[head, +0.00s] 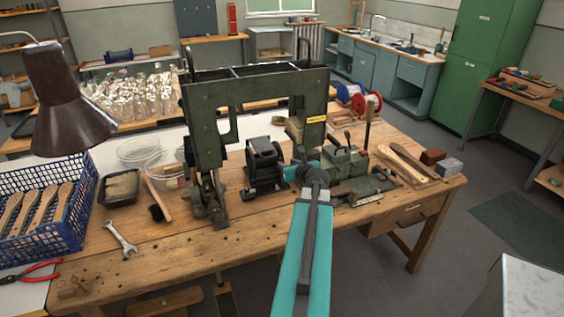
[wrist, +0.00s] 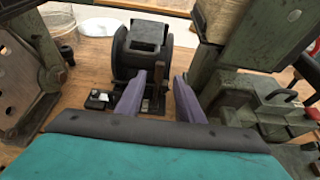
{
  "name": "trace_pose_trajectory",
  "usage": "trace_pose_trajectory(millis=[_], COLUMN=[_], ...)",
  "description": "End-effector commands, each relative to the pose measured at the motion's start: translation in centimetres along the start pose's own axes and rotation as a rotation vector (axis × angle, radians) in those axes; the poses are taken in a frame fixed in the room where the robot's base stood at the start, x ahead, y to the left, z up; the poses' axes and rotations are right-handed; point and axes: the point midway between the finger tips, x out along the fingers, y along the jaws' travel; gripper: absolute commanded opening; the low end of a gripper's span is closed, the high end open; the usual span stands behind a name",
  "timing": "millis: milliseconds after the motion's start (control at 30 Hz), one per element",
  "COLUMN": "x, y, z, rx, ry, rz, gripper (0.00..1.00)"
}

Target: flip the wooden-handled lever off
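A narrow upright lever with a brown, wood-like grip (wrist: 156,76) stands in front of the dark motor (wrist: 146,46) in the wrist view. My gripper (wrist: 160,82) is open, its two purple fingers on either side of this lever, with a gap visible on each side. How far the fingertips are from it in depth is unclear. In the head view my gripper (head: 312,174) is beside the motor (head: 264,166), and I cannot make out this lever there. A small box with a pale label (wrist: 98,98) sits left of the fingers.
The green press frame (head: 205,125) rises behind and left of my gripper. A green fixture (head: 345,165) with an upright handle (head: 367,125) stands close on the right; it also shows in the wrist view (wrist: 265,105). The front bench top (head: 180,255) is mostly clear beyond a wrench (head: 120,240).

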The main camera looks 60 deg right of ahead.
Motion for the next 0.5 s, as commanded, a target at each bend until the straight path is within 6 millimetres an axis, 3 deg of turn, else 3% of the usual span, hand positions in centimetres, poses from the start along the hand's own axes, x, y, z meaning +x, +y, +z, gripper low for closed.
trace_pose_trajectory(millis=[500], x=[5.2], y=[-0.1], z=[0.1], rx=[0.000], ry=[0.001], rz=[0.000], gripper=[0.34])
